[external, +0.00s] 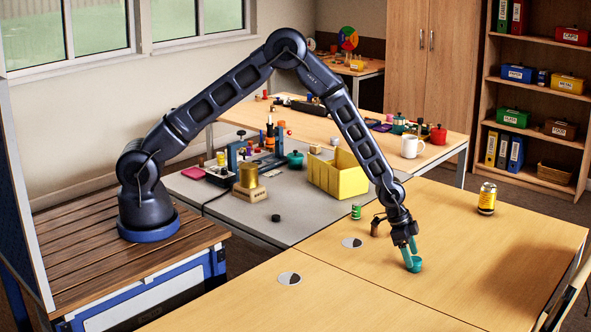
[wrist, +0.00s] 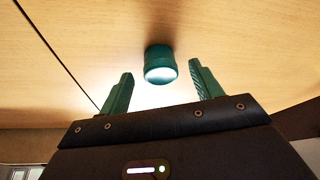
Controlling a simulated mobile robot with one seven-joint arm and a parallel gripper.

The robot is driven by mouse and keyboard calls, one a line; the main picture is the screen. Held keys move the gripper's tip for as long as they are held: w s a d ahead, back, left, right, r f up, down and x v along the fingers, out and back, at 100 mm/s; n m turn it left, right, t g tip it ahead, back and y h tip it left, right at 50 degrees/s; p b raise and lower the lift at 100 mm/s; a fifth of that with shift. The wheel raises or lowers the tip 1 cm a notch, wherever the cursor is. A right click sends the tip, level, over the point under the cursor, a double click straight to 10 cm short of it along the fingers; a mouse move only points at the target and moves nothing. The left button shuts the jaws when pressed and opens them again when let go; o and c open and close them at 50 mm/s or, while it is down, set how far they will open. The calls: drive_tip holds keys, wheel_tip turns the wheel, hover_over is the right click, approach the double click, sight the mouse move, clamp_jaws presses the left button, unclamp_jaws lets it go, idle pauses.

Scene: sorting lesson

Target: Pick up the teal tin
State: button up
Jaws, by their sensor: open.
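The teal tin (external: 415,264) stands on the light wooden table at my gripper's fingertips. In the wrist view the tin (wrist: 160,66) is centred between the two green fingers and a little beyond their tips, with its pale end lit. My gripper (external: 410,250) is low over the table, pointing down. In the wrist view my gripper (wrist: 162,78) is open, with a clear gap on each side of the tin and no finger touching it. In the external view the fingers hide part of the tin.
A small green can (external: 356,211) and a dark brown object (external: 376,229) stand left of my gripper. A yellow tin (external: 487,198) stands to the right. A yellow bin (external: 337,177) is on the grey table behind. The table's front is clear.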

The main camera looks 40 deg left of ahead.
drive_tip(key=shift+x, duration=1.25)
drive_tip(key=c, duration=1.1)
drive_tip(key=shift+o, duration=0.2)
